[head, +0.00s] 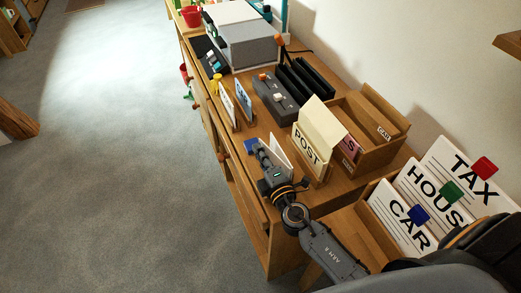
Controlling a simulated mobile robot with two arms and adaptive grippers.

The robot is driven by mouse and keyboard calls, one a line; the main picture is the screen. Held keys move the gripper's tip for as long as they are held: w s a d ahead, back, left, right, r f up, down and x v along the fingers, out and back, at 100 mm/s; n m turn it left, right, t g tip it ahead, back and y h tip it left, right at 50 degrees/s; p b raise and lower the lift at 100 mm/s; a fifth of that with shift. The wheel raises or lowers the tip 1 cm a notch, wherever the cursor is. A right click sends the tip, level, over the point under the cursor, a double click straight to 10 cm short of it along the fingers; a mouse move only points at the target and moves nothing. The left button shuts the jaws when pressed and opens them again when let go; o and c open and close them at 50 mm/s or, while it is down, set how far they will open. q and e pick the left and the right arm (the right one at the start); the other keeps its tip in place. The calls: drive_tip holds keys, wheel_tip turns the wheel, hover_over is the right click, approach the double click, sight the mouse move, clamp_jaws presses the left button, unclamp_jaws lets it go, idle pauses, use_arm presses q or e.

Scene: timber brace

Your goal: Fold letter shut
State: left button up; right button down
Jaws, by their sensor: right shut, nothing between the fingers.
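A white piece that looks like the letter (281,152) shows on the wooden desk, its panel raised and tilted. My right gripper (258,150) is shut and empty, right beside the white panel on its left side. The gripper and wrist hide the lower part of the panel, and I cannot tell whether they touch it. A small blue item (250,146) shows at the fingertips. My left gripper is not in view.
A POST holder (306,152) with a cream envelope (321,122) stands just right of the letter. Behind are a wooden tray (384,150) and dark organizer (277,98). TAX, HOUSE and CAR cards (408,222) stand at right. Open carpet (110,180) lies left.

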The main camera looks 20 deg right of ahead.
sight(268, 151)
drive_tip(key=shift+d, duration=0.1)
drive_tip(key=m+h, duration=0.1)
drive_tip(key=d+m+h, duration=0.1)
drive_tip(key=shift+w+d+f+h+b, duration=0.1)
drive_tip(key=shift+w+d+h+b, duration=0.1)
drive_tip(key=shift+w+h+b, duration=0.2)
drive_tip(key=shift+w+d+m+h+b, duration=0.1)
drive_tip(key=shift+d+m+h+b, duration=0.2)
drive_tip(key=shift+h, duration=0.3)
drive_tip(key=shift+d+m+g+h, duration=0.25)
drive_tip(key=shift+m+g+h, duration=0.05)
drive_tip(key=shift+h, duration=0.2)
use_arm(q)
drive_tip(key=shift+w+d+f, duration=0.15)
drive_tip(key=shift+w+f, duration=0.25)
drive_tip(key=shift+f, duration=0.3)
use_arm(e)
drive_tip(key=shift+d, duration=0.1)
